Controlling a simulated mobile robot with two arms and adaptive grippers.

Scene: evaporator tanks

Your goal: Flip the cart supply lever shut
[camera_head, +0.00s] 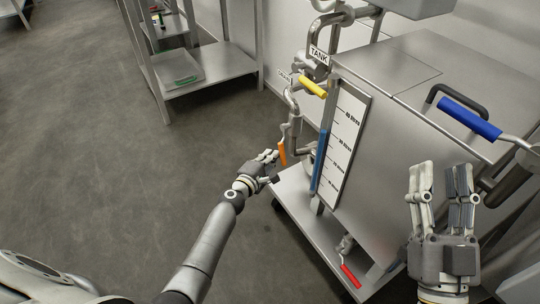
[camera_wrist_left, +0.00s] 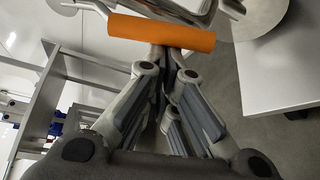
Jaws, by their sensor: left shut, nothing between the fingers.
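An orange lever handle (camera_head: 282,153) hangs down from the pipework on the left side of the steel tank cart. My left gripper (camera_head: 273,158) is shut and empty, its fingertips right beside this handle. In the left wrist view the orange handle (camera_wrist_left: 160,32) lies across the picture just ahead of the closed fingertips (camera_wrist_left: 172,58); whether they touch cannot be told. A yellow lever (camera_head: 312,86) sits higher, below a TANK label (camera_head: 319,56). I cannot read which lever is the cart supply. My right gripper (camera_head: 440,185) is open and empty in front of the cart.
The tank cart (camera_head: 390,150) has a level gauge (camera_head: 342,145), a blue-handled lever (camera_head: 469,118) at right and a red lever (camera_head: 351,276) low down. A metal shelf rack (camera_head: 215,62) stands at the back left. The floor (camera_head: 90,150) at left is clear.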

